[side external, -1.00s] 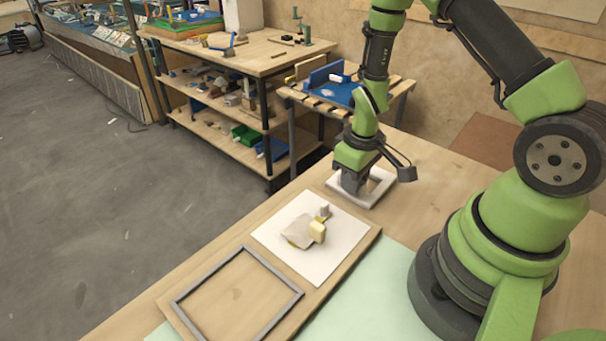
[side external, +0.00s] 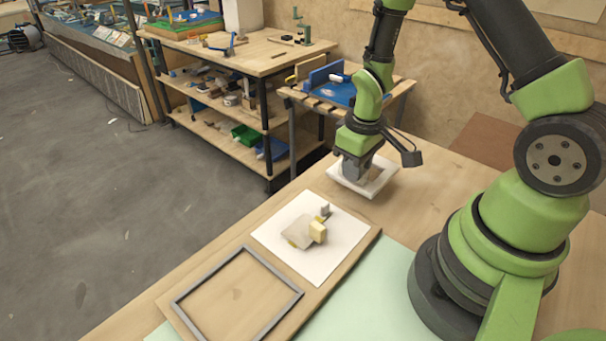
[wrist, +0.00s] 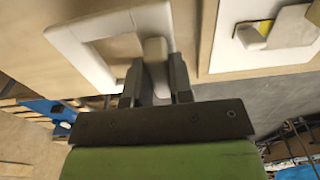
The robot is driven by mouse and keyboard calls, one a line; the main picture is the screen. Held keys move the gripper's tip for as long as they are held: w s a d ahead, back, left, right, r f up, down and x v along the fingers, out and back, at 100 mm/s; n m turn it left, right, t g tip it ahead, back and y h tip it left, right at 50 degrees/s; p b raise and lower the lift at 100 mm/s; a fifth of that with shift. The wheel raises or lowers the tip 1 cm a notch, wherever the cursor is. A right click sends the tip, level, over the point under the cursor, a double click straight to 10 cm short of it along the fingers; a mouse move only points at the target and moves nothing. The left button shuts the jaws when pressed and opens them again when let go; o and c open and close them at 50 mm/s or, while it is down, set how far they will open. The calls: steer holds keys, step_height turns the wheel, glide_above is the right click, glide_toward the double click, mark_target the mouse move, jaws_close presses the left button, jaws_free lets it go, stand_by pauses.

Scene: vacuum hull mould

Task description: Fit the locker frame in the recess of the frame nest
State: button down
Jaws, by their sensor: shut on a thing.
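The locker frame, a white rectangular frame (side external: 376,190), is held by my gripper (side external: 354,174) above the tan table, slightly tilted. In the wrist view the fingers (wrist: 156,84) are shut on one bar of the white frame (wrist: 98,28), and its open middle shows. What I take to be the frame nest, a grey rectangular rim (side external: 273,270) on a wooden board, lies at the lower left in the side view. Its inside is empty bare wood. My gripper is well beyond it, up and to the right. The nest's recess is not seen in the wrist view.
Between the held frame and the grey rim lies a white sheet (side external: 275,240) with a pale yellow block (side external: 317,231) and other small pieces on it. A slatted stand with a blue item (side external: 338,91) is behind my gripper.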

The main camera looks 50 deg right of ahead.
steer(key=shift+r, duration=1.25)
steer(key=shift+r, duration=0.25)
step_height(320, 180, up, 9)
steer(key=w+a, duration=0.3)
steer(key=a, duration=0.6)
steer(key=w+a, duration=0.2)
steer(key=a, duration=0.7)
steer(key=s+a, duration=0.3)
steer(key=a, duration=0.5)
steer(key=s+a, duration=0.3)
steer(key=a, duration=0.5)
steer(key=f, duration=0.5)
steer(key=shift+a+f, duration=0.2)
steer(key=shift+a, duration=0.05)
